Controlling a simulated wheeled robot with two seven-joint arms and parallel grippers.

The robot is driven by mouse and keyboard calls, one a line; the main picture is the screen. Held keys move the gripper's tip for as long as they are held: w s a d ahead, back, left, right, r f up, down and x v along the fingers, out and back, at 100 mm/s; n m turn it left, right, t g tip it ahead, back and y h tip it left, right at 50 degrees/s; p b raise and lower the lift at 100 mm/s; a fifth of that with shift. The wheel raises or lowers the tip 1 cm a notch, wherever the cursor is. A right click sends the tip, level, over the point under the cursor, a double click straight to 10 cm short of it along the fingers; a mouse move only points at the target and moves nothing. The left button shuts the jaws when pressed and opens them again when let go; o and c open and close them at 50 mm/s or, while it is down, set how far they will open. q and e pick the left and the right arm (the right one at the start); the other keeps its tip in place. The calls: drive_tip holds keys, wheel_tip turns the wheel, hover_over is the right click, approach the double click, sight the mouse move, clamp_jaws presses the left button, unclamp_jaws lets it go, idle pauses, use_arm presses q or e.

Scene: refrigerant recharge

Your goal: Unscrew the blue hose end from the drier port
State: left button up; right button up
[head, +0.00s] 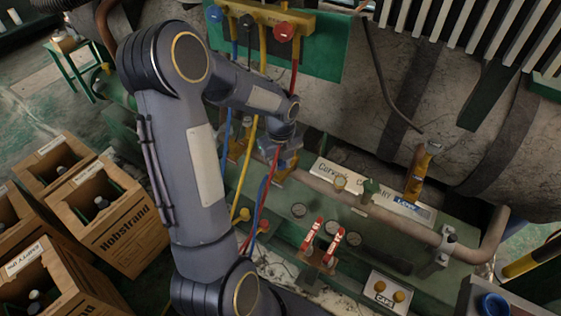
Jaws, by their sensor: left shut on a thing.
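My left arm crosses the left and middle of the head view. Its gripper (284,162) is at the left end of the pipework on the green bench, small and partly hidden behind the wrist. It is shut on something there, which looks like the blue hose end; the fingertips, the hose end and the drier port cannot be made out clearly. The blue hose (227,128) hangs from the yellow manifold (262,22) and passes behind my arm. My right gripper is not in view.
Yellow (246,160) and red (295,78) hoses hang close to my left wrist. Red-handled valves (333,243), a caps box (387,292) and a copper pipe (385,223) are on the right.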

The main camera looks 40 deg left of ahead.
use_arm(q)
drive_tip(key=n, duration=0.3)
drive_tip(key=shift+n, duration=0.3)
drive_tip(key=n, duration=0.3)
drive_tip(key=shift+n, duration=0.4)
drive_tip(key=n, duration=0.3)
drive_tip(key=shift+n, duration=0.3)
